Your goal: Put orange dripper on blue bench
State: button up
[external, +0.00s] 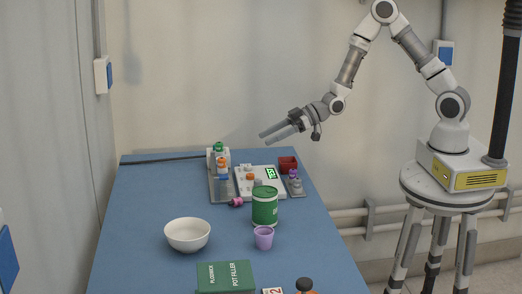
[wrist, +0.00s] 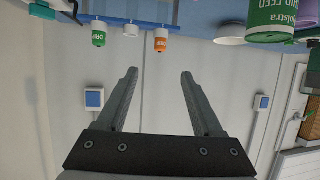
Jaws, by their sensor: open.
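My gripper (external: 265,137) is open and empty, in the air above the bench's far right part, up and to the right of the orange dripper. It also shows open in the wrist view (wrist: 158,72).
A grey tray (external: 226,198), a white device with a green display (external: 271,173), and a red box (external: 288,163) crowd the far end. A green tin (external: 264,210), purple cup (external: 263,241), white bowl (external: 188,234) and green box (external: 225,277) stand nearer. The bench's left side is clear.

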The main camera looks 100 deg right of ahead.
aim_at(221, 167)
jog(key=p+x, duration=0.1)
jog(key=x, duration=1.6)
jog(key=shift+w+a+f, duration=0.1)
jog(key=shift+w+a, duration=0.1)
grip_shut()
